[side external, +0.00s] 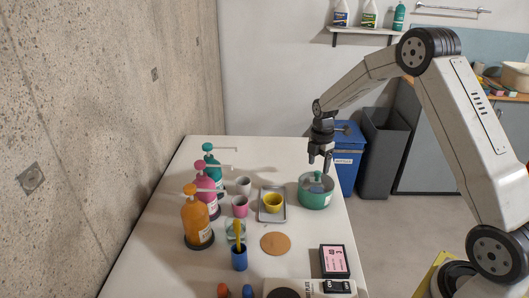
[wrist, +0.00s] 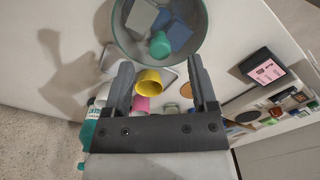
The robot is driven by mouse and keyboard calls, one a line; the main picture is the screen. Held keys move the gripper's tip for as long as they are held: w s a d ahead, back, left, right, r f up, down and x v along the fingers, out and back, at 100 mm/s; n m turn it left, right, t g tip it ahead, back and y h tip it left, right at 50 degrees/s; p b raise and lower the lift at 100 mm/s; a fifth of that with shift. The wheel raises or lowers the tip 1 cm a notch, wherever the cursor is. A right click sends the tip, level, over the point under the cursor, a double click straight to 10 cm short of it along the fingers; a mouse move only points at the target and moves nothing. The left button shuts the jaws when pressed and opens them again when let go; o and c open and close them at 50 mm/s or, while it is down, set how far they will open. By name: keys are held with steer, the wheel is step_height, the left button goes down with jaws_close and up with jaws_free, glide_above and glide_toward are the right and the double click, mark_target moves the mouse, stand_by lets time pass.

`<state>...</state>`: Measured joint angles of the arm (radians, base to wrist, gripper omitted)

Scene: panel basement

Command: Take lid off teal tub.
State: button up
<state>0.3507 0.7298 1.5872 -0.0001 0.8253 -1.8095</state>
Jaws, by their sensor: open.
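The teal tub (side external: 314,198) stands upright near the right edge of the white table; its round rim (wrist: 117,38) and inside show at the top of the wrist view. A see-through lid with a teal knob (wrist: 160,45) appears to lie over it, with blue and grey pieces visible below. The knob also shows in the side view (side external: 318,175). My gripper (side external: 320,165) is open just above the tub, pointing down, with nothing between its fingers. In the wrist view the fingers (wrist: 161,75) are spread wide, apart from the knob.
Left of the tub, a yellow cup (side external: 273,203) stands on a grey tray (side external: 271,217). A cork mat (side external: 275,244) and a black-and-pink box (side external: 334,261) lie nearer the front.

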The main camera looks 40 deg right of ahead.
mark_target(318, 172)
steer(key=shift+d+f, duration=0.1)
steer(key=shift+f, duration=2.15)
jaws_close()
